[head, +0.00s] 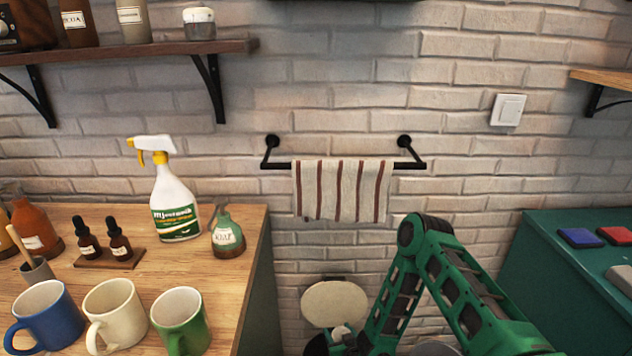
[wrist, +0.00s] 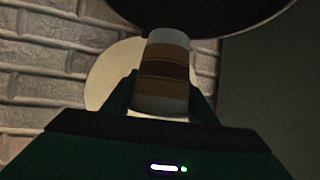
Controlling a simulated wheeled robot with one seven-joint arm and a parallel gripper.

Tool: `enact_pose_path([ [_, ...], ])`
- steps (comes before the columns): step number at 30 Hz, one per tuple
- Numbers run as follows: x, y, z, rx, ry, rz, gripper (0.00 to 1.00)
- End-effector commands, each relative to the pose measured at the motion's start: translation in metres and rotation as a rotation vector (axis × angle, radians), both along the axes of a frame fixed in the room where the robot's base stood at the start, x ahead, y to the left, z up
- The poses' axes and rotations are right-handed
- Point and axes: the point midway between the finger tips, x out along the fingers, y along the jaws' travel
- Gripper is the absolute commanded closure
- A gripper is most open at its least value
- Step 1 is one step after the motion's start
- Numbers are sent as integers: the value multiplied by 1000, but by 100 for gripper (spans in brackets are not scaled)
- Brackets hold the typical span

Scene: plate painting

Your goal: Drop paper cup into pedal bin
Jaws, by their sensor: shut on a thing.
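The paper cup (wrist: 164,72), pale with brown bands, is between the fingers of my gripper (wrist: 162,98) in the wrist view. My gripper is shut on it. Behind the cup is a round cream disc that looks like the raised lid of the pedal bin (wrist: 104,72). In the head view the cream lid (head: 335,303) stands open against the brick wall, low between the two counters. My green arm reaches down just right of it. The bin's body is mostly hidden below the frame and behind my arm. A dark round edge crosses the top of the wrist view; I cannot tell what it is.
A wooden counter (head: 235,300) at left holds mugs, bottles and a spray bottle (head: 177,205). A green cabinet (head: 540,255) stands at right. A striped towel (head: 342,190) hangs on a black rail above the lid. The gap between the counters is narrow.

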Motion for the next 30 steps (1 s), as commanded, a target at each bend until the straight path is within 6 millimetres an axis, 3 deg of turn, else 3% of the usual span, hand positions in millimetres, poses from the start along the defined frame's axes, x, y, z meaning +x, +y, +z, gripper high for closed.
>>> enact_pose_path([
  [18, 0, -1, -55, -2, 1, 0, 68],
  [30, 0, -1, -59, -1, 0, -2, 68],
])
